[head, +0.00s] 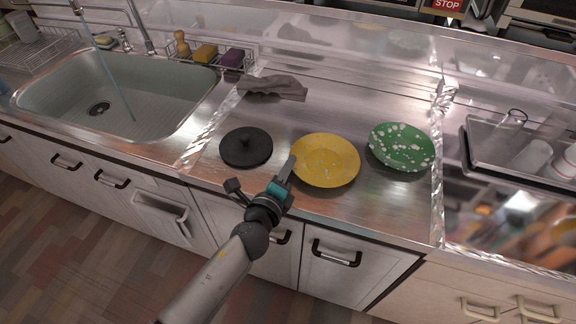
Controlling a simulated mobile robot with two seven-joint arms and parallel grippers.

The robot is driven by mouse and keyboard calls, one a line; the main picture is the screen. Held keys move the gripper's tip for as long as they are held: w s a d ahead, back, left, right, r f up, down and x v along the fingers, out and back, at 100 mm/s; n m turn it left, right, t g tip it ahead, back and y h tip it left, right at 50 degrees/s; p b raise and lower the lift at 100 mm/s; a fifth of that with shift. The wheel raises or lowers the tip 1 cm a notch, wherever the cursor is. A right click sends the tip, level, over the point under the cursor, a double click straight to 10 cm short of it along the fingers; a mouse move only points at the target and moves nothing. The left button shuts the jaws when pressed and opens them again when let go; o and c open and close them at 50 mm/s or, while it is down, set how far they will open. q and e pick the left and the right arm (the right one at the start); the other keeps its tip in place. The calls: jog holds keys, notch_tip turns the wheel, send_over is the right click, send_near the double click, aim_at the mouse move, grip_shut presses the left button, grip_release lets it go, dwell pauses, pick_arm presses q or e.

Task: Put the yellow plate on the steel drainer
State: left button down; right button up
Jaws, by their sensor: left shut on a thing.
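The yellow plate (326,160) is round with pale speckles. It is over the steel counter, right of the black lid; I cannot tell whether it is lifted. My left gripper (291,168) reaches in from below and is shut on the plate's left rim. A wire drainer (38,47) stands at the far left, beyond the sink, with cups on it. My right gripper is not in view.
A black lid (246,147) and a green plate with white spots (401,147) flank the yellow plate. A grey cloth (273,87) lies behind. The sink (60,92) has running water. A tray (480,160) with glassware is at right. Bare counter lies behind the plates.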

pick_arm(q)
jog(key=c, duration=1.3)
grip_release()
